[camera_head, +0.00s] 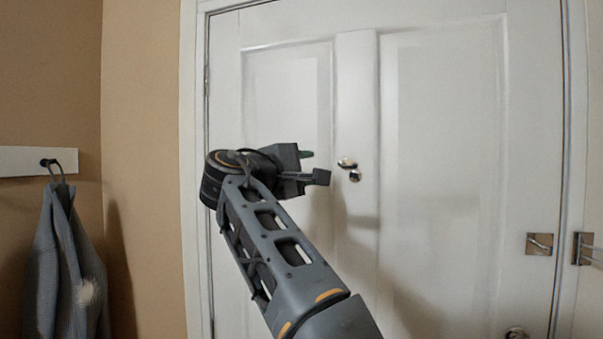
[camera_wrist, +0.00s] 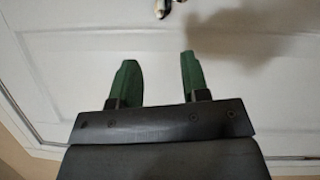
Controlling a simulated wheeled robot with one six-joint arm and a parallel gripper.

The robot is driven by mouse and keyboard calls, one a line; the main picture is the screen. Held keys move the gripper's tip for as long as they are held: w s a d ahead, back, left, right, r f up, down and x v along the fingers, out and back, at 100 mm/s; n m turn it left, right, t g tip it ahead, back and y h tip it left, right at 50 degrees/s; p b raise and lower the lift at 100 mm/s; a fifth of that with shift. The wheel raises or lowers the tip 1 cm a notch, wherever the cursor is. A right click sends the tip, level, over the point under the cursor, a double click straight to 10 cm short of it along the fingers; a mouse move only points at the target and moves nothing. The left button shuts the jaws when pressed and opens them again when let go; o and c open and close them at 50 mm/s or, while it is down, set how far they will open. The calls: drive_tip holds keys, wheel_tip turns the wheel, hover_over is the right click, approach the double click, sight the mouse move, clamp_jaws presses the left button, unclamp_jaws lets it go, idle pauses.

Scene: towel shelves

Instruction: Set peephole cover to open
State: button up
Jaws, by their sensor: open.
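The peephole cover (camera_head: 347,163) is a small brass-coloured piece on the middle upright of the white door (camera_head: 440,150). Whether the cover hides the hole is too small to tell. My gripper (camera_head: 314,165) is open and empty, to the left of the cover and apart from it. In the wrist view, my gripper's green fingers (camera_wrist: 158,60) are spread toward the door, and the metal fitting (camera_wrist: 162,8) is cut off at the top edge, beyond the fingertips.
A brass latch plate (camera_head: 539,244) is on the door's right side, beside a bracket (camera_head: 583,248) on the frame. A round knob (camera_head: 517,333) is at the bottom right. A grey towel (camera_head: 65,260) hangs from a hook on the left wall.

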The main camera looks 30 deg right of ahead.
drive_tip(key=shift+s+a, duration=0.3)
drive_tip(key=shift+a, duration=0.35)
drive_tip(key=w+a+f+y, duration=0.25)
drive_tip(key=f+y, duration=0.25)
drive_tip(key=f, duration=0.7)
drive_tip(key=w+a+f+y, duration=0.25)
drive_tip(key=f+y, duration=0.25)
drive_tip(key=f, duration=0.8)
drive_tip(key=s+a+f+m+g+y, duration=0.2)
drive_tip(key=s+f+m+y, duration=0.4)
drive_tip(key=s+f, duration=1.4)
wheel_tip(320, 180, down, 2)
drive_tip(key=shift+f+m+g+y, duration=0.2)
drive_tip(key=shift+m+g+y, duration=0.1)
drive_tip(key=shift+g+y, duration=0.3)
drive_tip(key=shift+s, duration=0.1)
